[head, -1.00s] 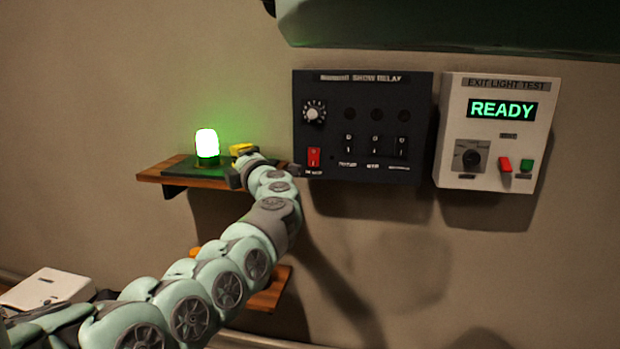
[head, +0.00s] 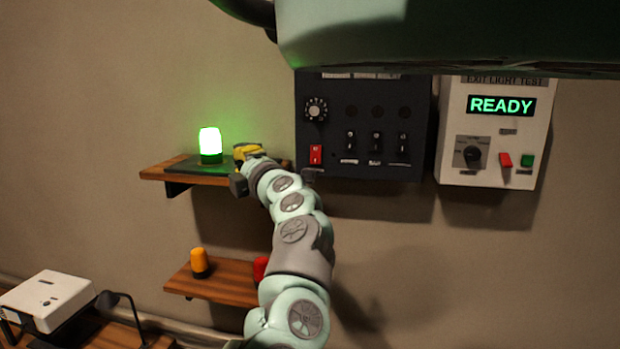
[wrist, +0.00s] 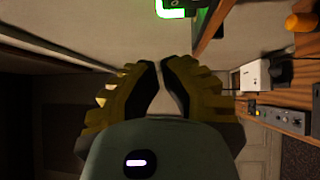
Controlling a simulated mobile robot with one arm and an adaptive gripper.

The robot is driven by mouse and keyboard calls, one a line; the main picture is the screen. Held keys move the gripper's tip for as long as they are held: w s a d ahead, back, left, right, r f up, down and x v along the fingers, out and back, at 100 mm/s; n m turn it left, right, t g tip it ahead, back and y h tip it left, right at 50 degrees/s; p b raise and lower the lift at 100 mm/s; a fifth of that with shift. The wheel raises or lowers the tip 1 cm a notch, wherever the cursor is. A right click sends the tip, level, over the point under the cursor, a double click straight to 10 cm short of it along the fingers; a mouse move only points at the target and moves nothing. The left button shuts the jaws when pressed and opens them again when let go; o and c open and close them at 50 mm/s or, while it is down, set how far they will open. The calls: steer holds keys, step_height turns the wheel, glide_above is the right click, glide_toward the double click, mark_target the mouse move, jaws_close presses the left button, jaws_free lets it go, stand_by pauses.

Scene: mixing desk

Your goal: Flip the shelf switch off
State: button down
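A lamp glowing green (head: 210,143) stands on a dark base plate (head: 184,165) on the upper wooden shelf (head: 160,173). The lamp also shows at the top of the wrist view (wrist: 178,8). My gripper (head: 241,170), with yellow-and-dark fingers, is at the right part of this shelf, right of the lamp. In the wrist view my fingertips (wrist: 160,64) nearly meet, with nothing seen between them. I cannot make out a switch on the shelf; my gripper and wrist hide that end of it.
A dark relay panel (head: 345,168) with a red rocker switch (head: 316,154) hangs to the right of my gripper. Further right is a white box (head: 450,150) reading READY. A lower shelf (head: 225,280) holds an orange lamp (head: 199,263) and a partly hidden red one (head: 261,268).

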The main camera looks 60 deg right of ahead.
steer(key=shift+b+v, duration=0.35)
steer(key=shift+v, duration=0.9)
steer(key=c, duration=1.7)
jaws_free()
steer(key=shift+r, duration=0.15)
